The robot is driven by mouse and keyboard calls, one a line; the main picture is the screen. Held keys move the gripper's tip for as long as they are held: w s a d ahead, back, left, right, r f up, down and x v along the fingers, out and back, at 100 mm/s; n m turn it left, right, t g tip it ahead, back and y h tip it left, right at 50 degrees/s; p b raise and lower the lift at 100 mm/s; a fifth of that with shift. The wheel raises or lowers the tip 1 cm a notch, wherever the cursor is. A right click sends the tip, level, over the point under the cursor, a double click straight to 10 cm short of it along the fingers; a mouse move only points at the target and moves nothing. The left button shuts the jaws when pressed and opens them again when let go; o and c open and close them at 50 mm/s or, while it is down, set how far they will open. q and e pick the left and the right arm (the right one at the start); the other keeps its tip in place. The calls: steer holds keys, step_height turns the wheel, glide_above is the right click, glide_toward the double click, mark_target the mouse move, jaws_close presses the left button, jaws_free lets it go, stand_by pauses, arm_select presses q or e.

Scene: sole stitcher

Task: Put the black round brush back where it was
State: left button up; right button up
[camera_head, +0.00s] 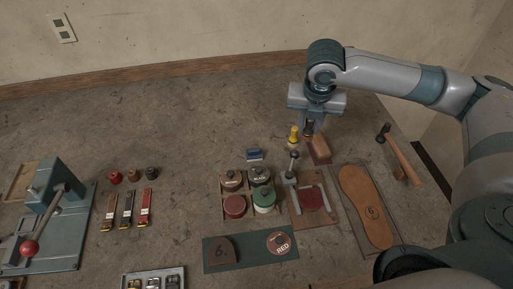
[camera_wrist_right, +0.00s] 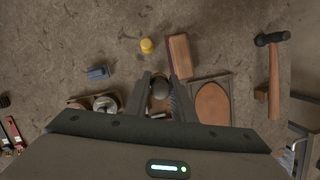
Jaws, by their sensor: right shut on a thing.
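My right gripper (camera_head: 309,124) is shut on a small dark round thing, the black round brush as far as I can tell (camera_head: 308,129). In the right wrist view the brush (camera_wrist_right: 160,88) shows as a dark rounded shape between the two fingers (camera_wrist_right: 161,82). The fingers hide part of it. The gripper is beside the yellow-topped bottle (camera_head: 293,136) and the brown block (camera_head: 319,151). I cannot tell whether the brush touches the table. My left gripper is not in view.
A knobbed tool (camera_head: 292,168) stands by a reddish-brown board (camera_head: 312,217). Left of it are a rack of round tins (camera_head: 235,205) and a blue block (camera_head: 254,155). A sole board (camera_head: 367,208) and hammer (camera_head: 401,158) lie right. Open surface lies left of the gripper.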

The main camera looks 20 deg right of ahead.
stand_by(0.4)
steer(key=shift+w+a+f, duration=0.25)
steer(key=shift+w+a, duration=0.1)
steer(key=shift+w, duration=0.05)
steer(key=w+a+f+p, duration=0.1)
steer(key=w+a+f, duration=0.1)
steer(key=w, duration=0.1)
steer(key=w+a+f+p, duration=0.1)
steer(key=w+a+f, duration=0.1)
steer(key=w+a+f+p, duration=0.1)
steer(key=w+a+f, duration=0.1)
steer(key=w, duration=0.1)
steer(key=shift+w+f, duration=0.2)
steer(key=shift+w, duration=0.15)
steer(key=shift+p, duration=0.3)
steer(key=shift+f+p, duration=0.75)
steer(key=shift+f, duration=1.3)
